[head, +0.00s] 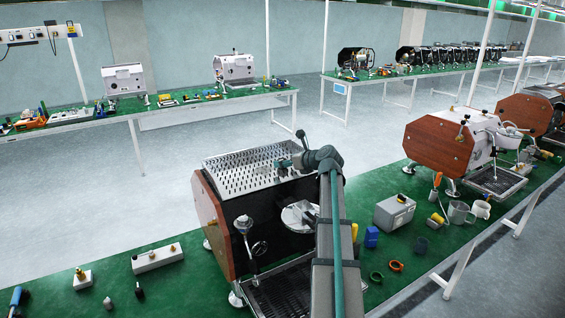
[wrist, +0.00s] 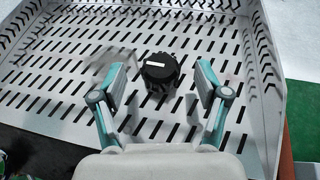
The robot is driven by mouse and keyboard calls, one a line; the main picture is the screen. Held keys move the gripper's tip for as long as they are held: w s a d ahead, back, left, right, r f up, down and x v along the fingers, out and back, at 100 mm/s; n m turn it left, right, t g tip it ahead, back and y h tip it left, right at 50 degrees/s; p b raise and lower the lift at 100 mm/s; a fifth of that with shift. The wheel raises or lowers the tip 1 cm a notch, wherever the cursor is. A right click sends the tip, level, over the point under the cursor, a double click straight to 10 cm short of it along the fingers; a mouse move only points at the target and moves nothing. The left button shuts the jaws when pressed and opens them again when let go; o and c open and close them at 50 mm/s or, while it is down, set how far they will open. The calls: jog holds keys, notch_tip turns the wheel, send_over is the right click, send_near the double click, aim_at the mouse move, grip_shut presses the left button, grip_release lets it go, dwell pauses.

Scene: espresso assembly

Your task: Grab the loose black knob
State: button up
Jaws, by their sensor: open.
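The loose black knob (wrist: 160,70), a short dark cylinder with a small white mark, sits on the perforated metal top tray (wrist: 60,75) of the espresso machine. My gripper (wrist: 161,78) is open, with one teal-and-grey finger on each side of the knob in the wrist view. Gaps show between the knob and both fingers, and nothing is held. In the head view my gripper (head: 284,166) is low over the tray's right part (head: 245,165). I cannot make out the knob in the head view.
The tray has raised walls around the gripper. The espresso machine (head: 208,215) stands on a green bench. A grey box (head: 394,212), a blue part (head: 371,237) and orange ring (head: 396,265) lie to its right. A white block (head: 157,258) lies to its left.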

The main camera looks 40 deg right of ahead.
jog(key=x, duration=0.2)
jog(key=shift+w, duration=0.3)
jog(key=c, duration=1.2)
